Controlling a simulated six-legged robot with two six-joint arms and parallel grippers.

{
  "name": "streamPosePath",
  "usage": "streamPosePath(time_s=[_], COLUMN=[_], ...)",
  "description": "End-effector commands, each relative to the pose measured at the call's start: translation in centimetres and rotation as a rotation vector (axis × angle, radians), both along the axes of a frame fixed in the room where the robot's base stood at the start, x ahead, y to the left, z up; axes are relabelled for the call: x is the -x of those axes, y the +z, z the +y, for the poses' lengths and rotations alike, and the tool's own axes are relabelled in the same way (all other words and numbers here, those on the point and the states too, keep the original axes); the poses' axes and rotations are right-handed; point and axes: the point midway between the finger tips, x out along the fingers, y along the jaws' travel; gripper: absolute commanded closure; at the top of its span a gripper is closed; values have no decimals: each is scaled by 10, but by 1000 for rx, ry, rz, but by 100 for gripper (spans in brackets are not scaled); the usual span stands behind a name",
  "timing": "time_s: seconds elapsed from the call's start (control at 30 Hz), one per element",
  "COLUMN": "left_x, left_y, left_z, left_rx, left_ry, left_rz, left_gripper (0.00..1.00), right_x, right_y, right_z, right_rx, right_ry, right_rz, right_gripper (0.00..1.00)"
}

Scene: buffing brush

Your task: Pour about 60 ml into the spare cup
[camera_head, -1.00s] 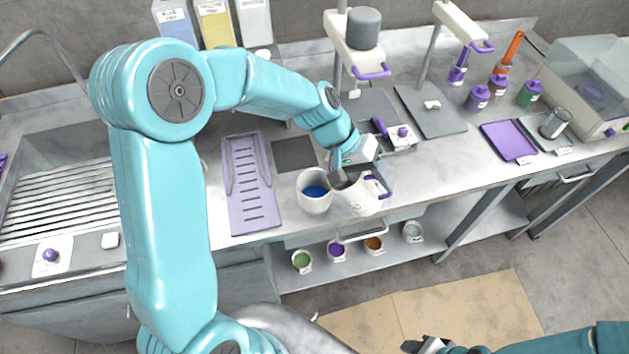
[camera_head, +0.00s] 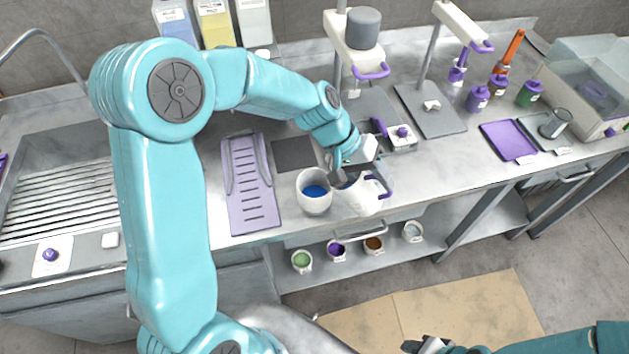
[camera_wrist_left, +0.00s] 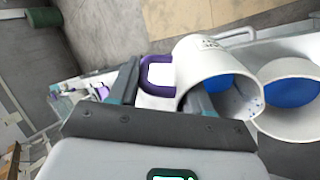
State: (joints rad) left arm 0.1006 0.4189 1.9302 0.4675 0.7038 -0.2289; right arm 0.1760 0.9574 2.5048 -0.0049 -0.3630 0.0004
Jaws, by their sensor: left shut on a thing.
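Blue liquid (camera_wrist_left: 207,88) shows inside the jug. A white cup (camera_head: 314,203) with blue liquid sits just left of the jug, and it also shows in the left wrist view (camera_wrist_left: 285,125). Their rims are close; I cannot tell whether they touch or whether liquid is flowing. My right gripper (camera_head: 426,346) is low at the bottom edge, away from the bench.
A lilac slotted rack (camera_head: 250,190) lies left of the cup, beside a dark square mat (camera_head: 294,154). Stands with purple handles rise behind the jug. Several small pots of colour sit on the shelf below. A purple tray (camera_head: 508,140) lies to the right.

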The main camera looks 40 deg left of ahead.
Motion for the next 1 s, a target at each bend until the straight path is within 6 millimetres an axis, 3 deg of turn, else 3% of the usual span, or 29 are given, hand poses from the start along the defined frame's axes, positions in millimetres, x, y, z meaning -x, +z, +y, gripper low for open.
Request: streamPosePath(time_s=[0.17, 0.4, 1.0], left_x=[-1, -6, -17], left_y=[-4, -27, -59], left_z=[-5, -24, -65], left_rx=[-29, -151, -522], left_ry=[-3, -7, -4], left_rz=[11, 45, 150], left_gripper=[99, 99, 99], right_x=[0, 0, 0], right_y=[7, 31, 17], right_z=[0, 0, 0], right_rx=[0, 0, 0], right_ry=[0, 0, 0], right_rz=[0, 0, 0], right_gripper=[57, 57, 57])
